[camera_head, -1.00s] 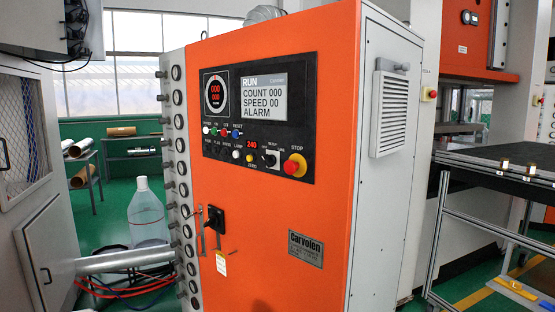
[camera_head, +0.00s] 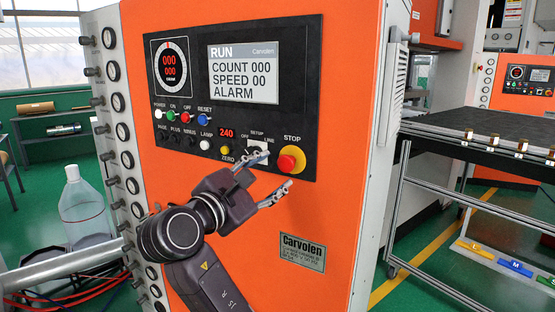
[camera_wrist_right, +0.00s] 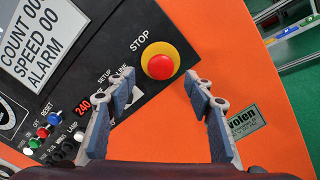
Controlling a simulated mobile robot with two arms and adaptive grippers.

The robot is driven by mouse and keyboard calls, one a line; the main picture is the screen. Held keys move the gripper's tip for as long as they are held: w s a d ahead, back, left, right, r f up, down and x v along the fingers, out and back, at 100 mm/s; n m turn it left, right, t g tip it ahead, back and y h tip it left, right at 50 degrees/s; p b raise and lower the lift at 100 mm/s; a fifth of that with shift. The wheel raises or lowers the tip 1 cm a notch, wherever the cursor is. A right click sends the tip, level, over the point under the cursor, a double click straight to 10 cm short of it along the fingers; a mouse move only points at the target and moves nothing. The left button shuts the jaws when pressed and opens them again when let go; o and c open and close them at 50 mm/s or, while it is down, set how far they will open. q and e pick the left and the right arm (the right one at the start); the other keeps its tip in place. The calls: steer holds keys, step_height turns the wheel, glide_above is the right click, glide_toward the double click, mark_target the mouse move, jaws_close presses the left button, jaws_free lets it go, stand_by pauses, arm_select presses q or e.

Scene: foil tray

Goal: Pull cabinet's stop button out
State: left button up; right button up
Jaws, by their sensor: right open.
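The red stop button (camera_head: 287,162) sits on a yellow round base at the lower right of the black control panel (camera_head: 240,100), under the word STOP. The panel is on the orange cabinet (camera_head: 260,210). My right gripper (camera_head: 277,173) is open and empty, just left of and below the button, and appears apart from it. In the right wrist view the button (camera_wrist_right: 160,62) lies ahead of the two spread fingers (camera_wrist_right: 166,88), between their lines. Whether the button is in or out cannot be told. My left gripper is not in view.
A selector switch (camera_head: 257,152) is just left of the stop button, close to one finger. Lamps and small buttons (camera_head: 185,118) fill the panel's left. A dark-topped table (camera_head: 480,140) stands to the right. A clear bottle (camera_head: 84,205) stands at the left.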

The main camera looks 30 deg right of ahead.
mark_target(284, 165)
steer(key=x, duration=0.3)
steer(key=p+x, duration=0.1)
steer(key=shift+s+d+r, duration=0.15)
steer(key=shift+d, duration=0.2)
steer(key=shift+w+d, duration=0.55)
steer(key=shift+w, duration=0.05)
steer(key=shift+d, duration=0.15)
steer(key=c, duration=0.8)
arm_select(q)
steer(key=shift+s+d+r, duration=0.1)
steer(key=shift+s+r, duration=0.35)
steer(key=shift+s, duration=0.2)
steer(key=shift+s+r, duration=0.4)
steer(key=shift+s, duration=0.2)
arm_select(e)
jaws_close()
